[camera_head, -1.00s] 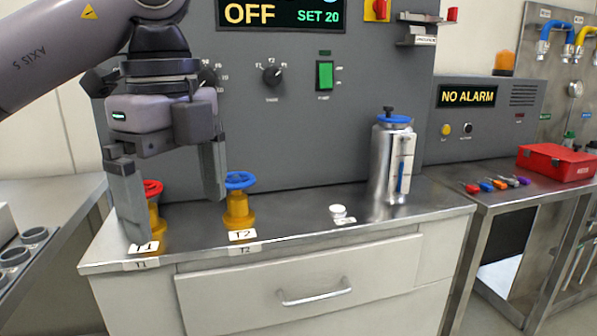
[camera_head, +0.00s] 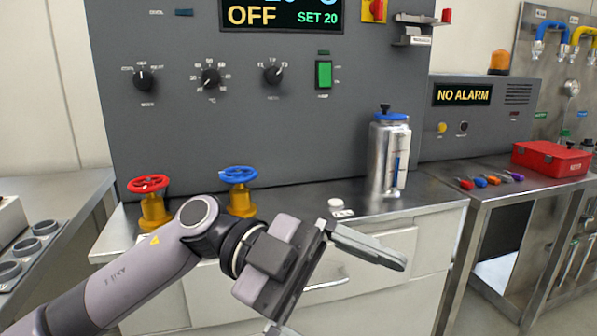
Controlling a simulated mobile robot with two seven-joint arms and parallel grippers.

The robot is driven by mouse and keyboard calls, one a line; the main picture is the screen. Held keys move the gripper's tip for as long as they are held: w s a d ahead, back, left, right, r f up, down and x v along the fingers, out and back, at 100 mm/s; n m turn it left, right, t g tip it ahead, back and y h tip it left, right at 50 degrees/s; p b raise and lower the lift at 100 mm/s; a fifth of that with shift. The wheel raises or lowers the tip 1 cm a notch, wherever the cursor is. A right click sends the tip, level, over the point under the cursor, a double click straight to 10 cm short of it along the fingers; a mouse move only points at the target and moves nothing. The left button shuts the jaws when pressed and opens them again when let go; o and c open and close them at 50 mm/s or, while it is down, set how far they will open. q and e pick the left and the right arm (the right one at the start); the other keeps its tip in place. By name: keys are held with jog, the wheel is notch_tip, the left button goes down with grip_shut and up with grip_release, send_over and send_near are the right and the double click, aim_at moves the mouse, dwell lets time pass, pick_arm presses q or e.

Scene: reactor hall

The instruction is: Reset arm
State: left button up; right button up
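My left gripper (camera_head: 335,290) is low in front of the cabinet, its arm coming in from the lower left. Its two fingers are spread wide apart, one pointing right and one near the bottom edge, and nothing is between them. It is clear of the valves and the counter items, and it covers part of the drawer front (camera_head: 395,255). My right gripper is not in view.
A red-wheeled valve (camera_head: 150,184) and a blue-wheeled valve (camera_head: 239,175) stand on the counter behind my arm. A metal canister (camera_head: 385,160) and a small white item (camera_head: 337,204) stand farther right. A red toolbox (camera_head: 550,158) and several colored tools lie on the side bench.

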pick_arm(q)
jog(key=w+a+f+n+t+h, duration=0.3)
jog(key=w+n+t+h, duration=0.15)
jog(key=n+t, duration=0.45)
jog(key=w+a+f+n+t+h, duration=0.25)
jog(key=w+n+t+h, duration=0.35)
jog(key=t, duration=0.5)
jog(key=a+f+n+t+y, duration=0.75)
jog(key=f+n+y, duration=0.45)
jog(key=f+y, duration=0.25)
jog(key=s+a+f+n+g+y, duration=0.1)
jog(key=s+a+f+g+y, duration=0.35)
jog(key=s+f, duration=0.4)
jog(key=s+a+f+n+g+y, duration=0.1)
jog(key=s+a+f+g+y, duration=0.35)
jog(key=f, duration=0.75)
jog(key=s+a+r+h+p, duration=0.1)
jog(key=s+a+r+p, duration=0.1)
jog(key=r+p, duration=0.7)
jog(key=a+t+p, duration=0.1)
jog(key=p, duration=0.2)
jog(key=shift+s+a+p, duration=0.15)
jog(key=shift+s+p, duration=0.15)
jog(key=shift+p, duration=0.1)
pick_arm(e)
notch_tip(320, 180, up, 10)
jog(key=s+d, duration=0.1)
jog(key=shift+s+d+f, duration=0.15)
pick_arm(q)
jog(key=shift+r, duration=0.1)
